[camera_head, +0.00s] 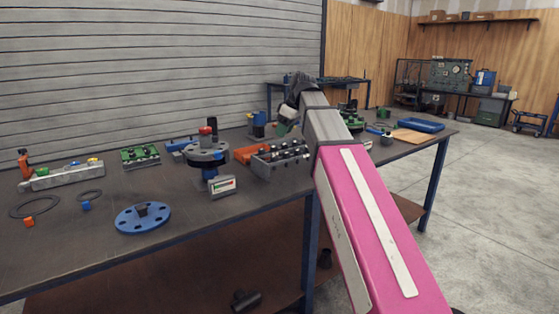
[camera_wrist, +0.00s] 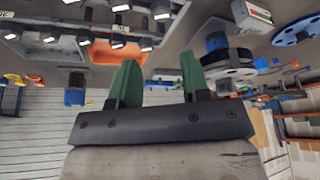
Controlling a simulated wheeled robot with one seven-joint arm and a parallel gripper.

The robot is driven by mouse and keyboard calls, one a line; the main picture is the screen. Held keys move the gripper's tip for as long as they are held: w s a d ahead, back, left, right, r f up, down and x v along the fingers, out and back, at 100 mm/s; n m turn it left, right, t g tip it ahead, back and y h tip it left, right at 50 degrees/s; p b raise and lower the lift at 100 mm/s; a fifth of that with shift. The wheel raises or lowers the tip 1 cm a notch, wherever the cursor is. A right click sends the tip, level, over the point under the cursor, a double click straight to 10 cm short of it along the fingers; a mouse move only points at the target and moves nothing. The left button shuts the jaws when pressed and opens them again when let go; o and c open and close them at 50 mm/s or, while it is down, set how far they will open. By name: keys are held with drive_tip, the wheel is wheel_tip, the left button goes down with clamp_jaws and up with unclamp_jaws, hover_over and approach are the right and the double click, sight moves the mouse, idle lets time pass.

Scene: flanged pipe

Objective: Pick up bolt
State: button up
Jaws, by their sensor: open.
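Several dark bolts (camera_head: 283,153) stand in a grey rack (camera_head: 288,168) near the middle of the bench in the head view. In the wrist view, bolts (camera_wrist: 85,39) with pale ends line the upper left; that picture looks upside down. Which one is the bolt of the task, I cannot tell. My gripper (camera_wrist: 160,66) shows two green fingers spread apart with nothing between them. In the head view, my gripper (camera_head: 286,122) is above and behind the rack, partly hidden by my wrist. It appears clear of the bolts.
An orange tray (camera_head: 250,153) lies beside the rack. A flanged pipe assembly (camera_head: 207,157) stands left of it, with a small labelled box (camera_head: 222,187) in front. A blue flange (camera_head: 142,218) lies near the front edge. Bare bench (camera_head: 95,245) shows at front left.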

hover_over(274, 156)
drive_tip(key=d, duration=0.2)
drive_tip(key=f, duration=0.5)
drive_tip(key=shift+s, duration=0.35)
drive_tip(key=shift+s+x, duration=0.2)
drive_tip(key=shift+x, duration=2.25)
drive_tip(key=shift+d+f, duration=0.1)
drive_tip(key=shift+d, duration=0.05)
drive_tip(key=c, duration=0.8)
